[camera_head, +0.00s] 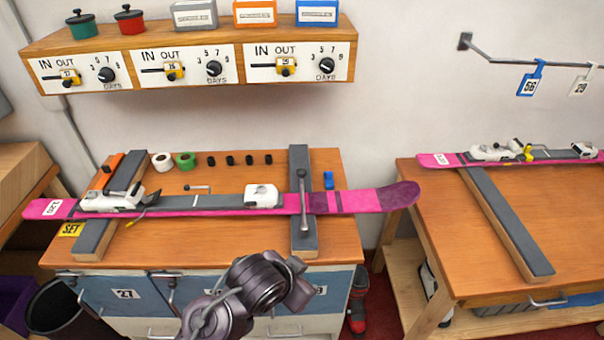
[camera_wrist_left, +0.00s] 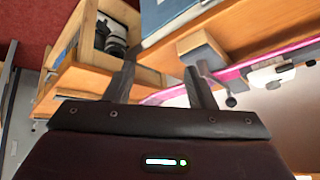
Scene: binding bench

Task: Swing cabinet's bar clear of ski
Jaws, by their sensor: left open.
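A pink ski (camera_head: 230,204) lies flat across two dark padded rests on the left bench. A grey bar (camera_head: 303,200) with rounded ends crosses over the ski at the right rest (camera_head: 305,240). In the left wrist view, a grey bar (camera_wrist_left: 218,85) with a knob shows beside the pink ski (camera_wrist_left: 290,52), close to one finger in the picture; I cannot tell if they touch. My left gripper (camera_head: 298,283) is in front of the bench, below the bar's near end. In its wrist view the fingers (camera_wrist_left: 160,88) are apart with nothing held between them. My right gripper is not seen.
The cabinet front (camera_head: 122,294) has blue drawers with handles. A second bench (camera_head: 440,215) on the right holds another ski (camera_head: 550,154). A shelf (camera_head: 200,42) with dials hangs on the wall. Several small black pieces and tape rolls (camera_head: 185,160) lie behind the ski.

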